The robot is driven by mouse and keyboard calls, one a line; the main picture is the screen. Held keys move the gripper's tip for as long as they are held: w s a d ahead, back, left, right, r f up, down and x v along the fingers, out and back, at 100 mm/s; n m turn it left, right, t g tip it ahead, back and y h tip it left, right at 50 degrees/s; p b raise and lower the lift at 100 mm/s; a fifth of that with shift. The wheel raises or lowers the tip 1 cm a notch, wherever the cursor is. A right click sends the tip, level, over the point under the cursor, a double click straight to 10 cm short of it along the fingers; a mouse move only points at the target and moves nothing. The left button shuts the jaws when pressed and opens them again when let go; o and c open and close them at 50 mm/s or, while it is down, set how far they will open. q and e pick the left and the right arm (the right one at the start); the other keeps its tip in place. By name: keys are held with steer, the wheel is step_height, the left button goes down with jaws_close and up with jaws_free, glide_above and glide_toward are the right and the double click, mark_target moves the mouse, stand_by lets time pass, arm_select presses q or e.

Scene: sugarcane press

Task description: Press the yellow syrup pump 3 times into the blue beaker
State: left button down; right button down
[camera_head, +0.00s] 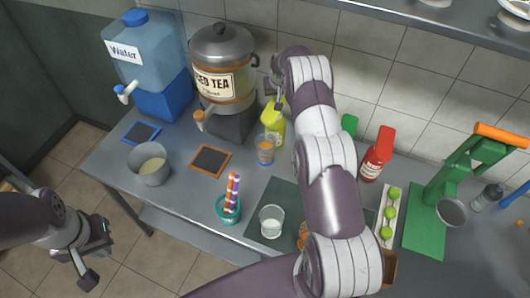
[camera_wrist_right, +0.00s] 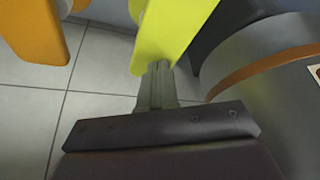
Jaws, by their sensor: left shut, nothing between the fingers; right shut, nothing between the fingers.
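The yellow syrup pump (camera_head: 273,124) stands near the wall beside the iced tea dispenser, its top partly hidden by my right gripper. My right gripper (camera_head: 278,101) is shut and empty at the pump's top. In the right wrist view the shut fingers (camera_wrist_right: 157,72) overlap the yellow pump (camera_wrist_right: 172,28); I cannot tell if they touch it. My left gripper (camera_head: 88,278) is shut and empty, low at the left, off the counter and far from the pump.
The iced tea dispenser (camera_head: 222,65) stands close to the left of my right gripper. The water dispenser (camera_head: 150,55) is further left. A red bottle (camera_head: 377,155) and a green press (camera_head: 430,215) stand right of my right arm. A glass (camera_head: 271,222) and straw cup (camera_head: 229,208) are in front.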

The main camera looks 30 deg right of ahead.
steer(key=shift+f+b, duration=1.65)
steer(key=shift+f, duration=0.25)
steer(key=shift+r, duration=0.1)
steer(key=shift+r+p, duration=0.35)
steer(key=shift+r, duration=0.15)
steer(key=shift+r+p, duration=0.45)
steer(key=shift+r, duration=1)
steer(key=shift+f, duration=0.2)
